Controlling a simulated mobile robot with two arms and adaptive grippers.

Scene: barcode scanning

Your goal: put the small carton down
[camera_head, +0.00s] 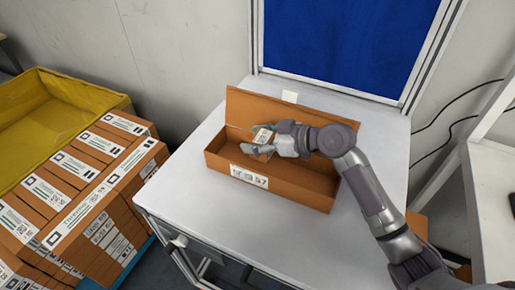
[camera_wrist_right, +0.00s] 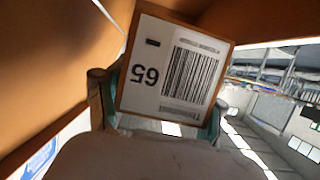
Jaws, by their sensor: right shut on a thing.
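My right gripper (camera_head: 262,145) reaches in from the right and is at the open brown box (camera_head: 235,166) on the white table. It is shut on the small carton (camera_head: 264,136), whose white label faces up. In the right wrist view the small carton (camera_wrist_right: 175,68) sits between the two fingers, with a barcode and the number 65 on its label. The box's orange-brown walls surround it closely there. I cannot tell whether the carton touches the box floor. My left gripper is in neither view.
The white table (camera_head: 190,205) has bare surface in front of the box. Stacks of labelled brown cartons (camera_head: 90,190) and a yellow bin (camera_head: 50,110) stand to the left. A blue panel (camera_head: 345,40) is behind the table.

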